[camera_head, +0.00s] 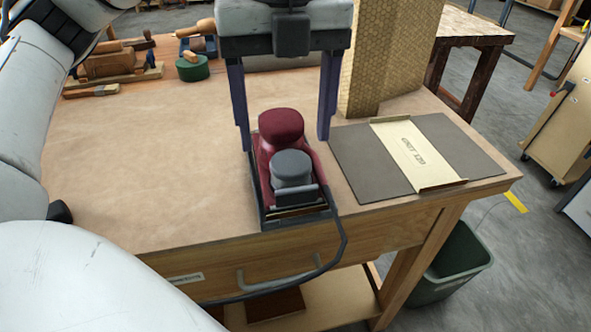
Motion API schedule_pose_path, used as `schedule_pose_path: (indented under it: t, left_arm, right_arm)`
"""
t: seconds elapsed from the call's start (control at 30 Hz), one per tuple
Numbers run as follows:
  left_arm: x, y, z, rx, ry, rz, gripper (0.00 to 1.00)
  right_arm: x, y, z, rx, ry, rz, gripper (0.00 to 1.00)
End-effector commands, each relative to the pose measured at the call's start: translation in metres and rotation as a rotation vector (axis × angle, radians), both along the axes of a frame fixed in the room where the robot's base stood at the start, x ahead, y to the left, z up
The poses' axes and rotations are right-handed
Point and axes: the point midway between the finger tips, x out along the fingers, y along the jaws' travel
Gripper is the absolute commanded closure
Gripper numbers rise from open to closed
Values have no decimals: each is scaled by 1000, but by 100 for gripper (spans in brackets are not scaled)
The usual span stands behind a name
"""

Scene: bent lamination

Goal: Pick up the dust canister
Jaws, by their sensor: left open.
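A red sander (281,128) with a rounded top sits near the front edge of the wooden workbench. A short grey cylinder (292,167), which looks like the dust canister, is on its near end. My left gripper (283,143) points down over the sander, open. Its two dark fingers stand apart, one at the left and one at the right of the sander's red top. The grey cylinder is nearer the camera than the fingers. I cannot tell whether the fingers touch anything. My right gripper is not in view.
A dark cord (344,240) loops from the sander over the bench's front edge. A labelled plate on a dark sheet (465,148) lies at the right, before a tan patterned block (385,60). Wooden tools and a green round item (193,69) stand at the back left. The bench's left middle is clear.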

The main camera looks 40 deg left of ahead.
Motion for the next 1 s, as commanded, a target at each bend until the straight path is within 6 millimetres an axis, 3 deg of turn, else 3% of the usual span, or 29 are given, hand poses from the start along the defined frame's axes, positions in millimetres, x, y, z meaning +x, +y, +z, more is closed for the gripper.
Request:
schedule_pose_path:
  t: [0.43,0.77,1.0]
  left_arm:
    - [9,0,-57,-2,1,-3,31]
    - [9,-1,-64,-4,-1,-3,31]
    - [9,-1,-64,-3,-1,-2,71]
  right_arm:
    - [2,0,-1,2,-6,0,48]
    - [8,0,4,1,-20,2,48]
    - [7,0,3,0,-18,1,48]
